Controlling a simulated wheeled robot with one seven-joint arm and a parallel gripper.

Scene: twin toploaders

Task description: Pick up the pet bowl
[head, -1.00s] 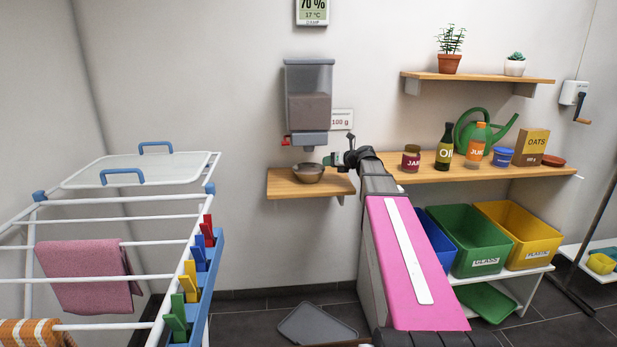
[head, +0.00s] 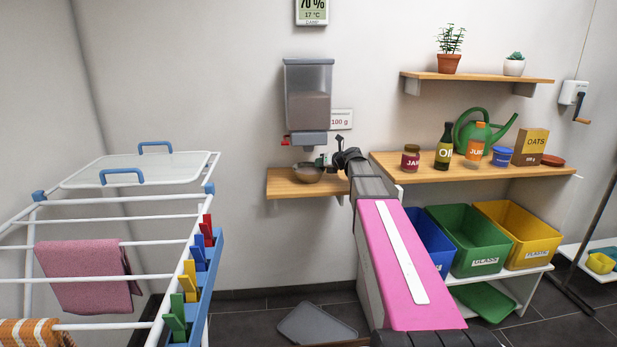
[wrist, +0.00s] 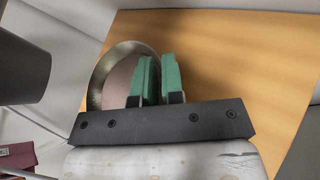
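The pet bowl (head: 306,174), a round metal bowl with brownish contents, sits on the small wooden shelf (head: 285,188) under the wall dispenser. In the wrist view the bowl (wrist: 104,82) lies to the left of and behind my green fingers. My gripper (head: 324,162) is at the bowl's right side. In the wrist view my gripper (wrist: 159,80) has its two fingers close together, with the bowl's right rim running in between them. They look shut on the rim, though the contact itself is hidden. The bowl still appears to rest on the shelf.
The dispenser (head: 308,95) hangs just above the bowl, with its spout low over it. A longer shelf (head: 440,170) with jars and bottles is to the right, above coloured bins (head: 468,240). A drying rack (head: 120,200) stands at the left.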

